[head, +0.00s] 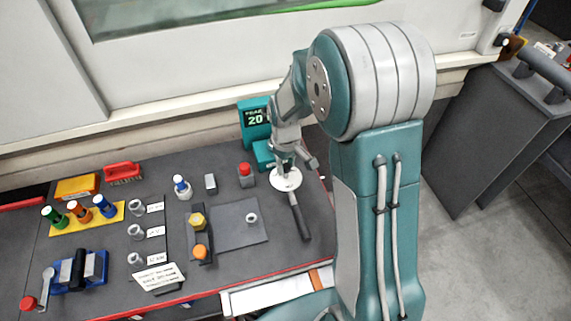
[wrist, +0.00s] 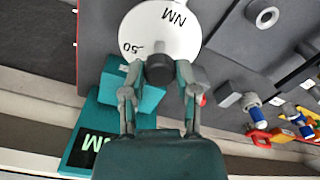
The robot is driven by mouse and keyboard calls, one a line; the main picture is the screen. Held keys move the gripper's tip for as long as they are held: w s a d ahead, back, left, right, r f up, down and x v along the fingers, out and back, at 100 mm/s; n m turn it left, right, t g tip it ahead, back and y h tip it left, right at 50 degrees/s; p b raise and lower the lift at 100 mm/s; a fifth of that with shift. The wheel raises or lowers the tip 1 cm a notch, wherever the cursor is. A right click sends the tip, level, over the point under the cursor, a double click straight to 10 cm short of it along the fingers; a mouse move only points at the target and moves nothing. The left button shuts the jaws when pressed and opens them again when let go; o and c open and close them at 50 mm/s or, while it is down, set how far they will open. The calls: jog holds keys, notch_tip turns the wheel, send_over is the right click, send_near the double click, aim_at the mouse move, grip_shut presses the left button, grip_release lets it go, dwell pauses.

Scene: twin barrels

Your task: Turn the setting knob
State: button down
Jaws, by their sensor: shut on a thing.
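The setting knob (wrist: 160,68) is a short dark grey cylinder at the middle of a white round dial (wrist: 160,30) marked "NM" and "50". In the head view the dial (head: 286,181) lies at the right side of the bench, with a dark handle (head: 300,217) running toward the front. My gripper (wrist: 159,88) reaches over the dial from above, its two fingers on either side of the knob and shut on it. In the head view my gripper (head: 285,164) hides the knob.
A teal tester (head: 254,118) with a display reading 20 stands just behind the dial. A grey mat (head: 232,238) with a small ring lies farther left. Several bottles and tools fill the bench's left side.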

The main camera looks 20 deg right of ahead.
aim_at(285, 166)
jog(key=shift+s+f, duration=0.1)
jog(key=shift+c, duration=1.9)
grip_release()
notch_tip(285, 166, up, 12)
